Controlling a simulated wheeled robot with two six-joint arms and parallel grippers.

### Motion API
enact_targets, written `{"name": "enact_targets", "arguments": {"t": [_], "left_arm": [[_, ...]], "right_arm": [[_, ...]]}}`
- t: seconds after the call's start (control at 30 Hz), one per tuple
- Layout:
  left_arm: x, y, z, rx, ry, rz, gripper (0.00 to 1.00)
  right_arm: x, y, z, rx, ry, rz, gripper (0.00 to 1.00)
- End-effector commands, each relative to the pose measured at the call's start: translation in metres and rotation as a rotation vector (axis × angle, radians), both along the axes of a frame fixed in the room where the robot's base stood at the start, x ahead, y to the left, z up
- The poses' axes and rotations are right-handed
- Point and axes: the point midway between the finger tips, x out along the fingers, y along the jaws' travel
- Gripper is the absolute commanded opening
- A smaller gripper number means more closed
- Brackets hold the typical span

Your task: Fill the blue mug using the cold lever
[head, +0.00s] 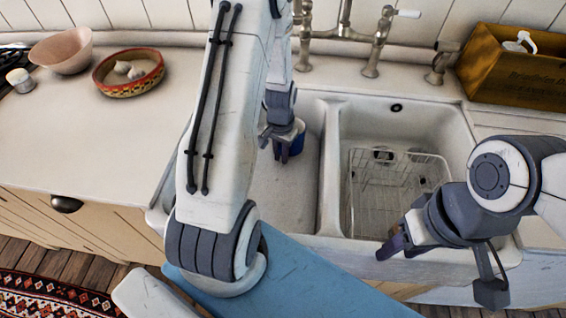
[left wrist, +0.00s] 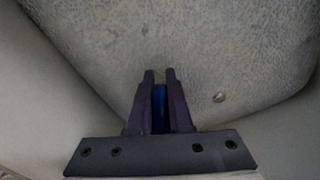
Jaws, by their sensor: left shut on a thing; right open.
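The blue mug (head: 297,141) is inside the left sink basin, partly hidden behind my left gripper (head: 282,152). My left gripper is shut on it. In the left wrist view a blue strip of the mug (left wrist: 160,108) shows between the two fingers of the left gripper (left wrist: 160,78), above the basin floor. The tap (head: 343,28) stands behind the sink; its right lever (head: 405,13) has a white handle. My left arm hides the left part of the tap. My right gripper (head: 390,245) is open at the front of the right basin.
A wire rack (head: 385,185) sits in the right basin. A wooden box (head: 510,70) stands at the back right. A pink bowl (head: 62,52) and a patterned bowl (head: 128,75) with garlic-like pieces stand on the left counter. The counter front is clear.

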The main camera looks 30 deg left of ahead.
Motion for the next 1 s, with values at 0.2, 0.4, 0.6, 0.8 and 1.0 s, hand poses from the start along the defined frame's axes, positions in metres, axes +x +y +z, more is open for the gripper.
{"name": "enact_targets", "arguments": {"t": [0.2, 0.4, 0.6, 0.8, 1.0], "left_arm": [[-0.001, 0.0, -0.027, -0.001, 0.002, 0.001, 0.0], [0.0, 0.001, -0.046, 0.0, -0.002, 0.002, 0.0], [0.0, 0.002, -0.046, 0.001, -0.003, 0.002, 0.0], [-0.001, 0.001, -0.05, 0.0, -0.001, 0.002, 0.25], [-0.001, 0.001, -0.05, 0.0, -0.001, 0.002, 0.47]], "right_arm": [[0.0, 0.0, -0.001, 0.0, 0.0, 0.0, 0.47], [0.0, 0.0, -0.001, 0.0, 0.0, 0.0, 0.47], [0.0, 0.0, -0.001, 0.0, 0.0, 0.0, 0.47], [0.0, 0.0, -0.004, 0.0, 0.0, 0.0, 0.47], [0.0, 0.0, -0.003, 0.0, 0.0, 0.0, 0.47]]}}
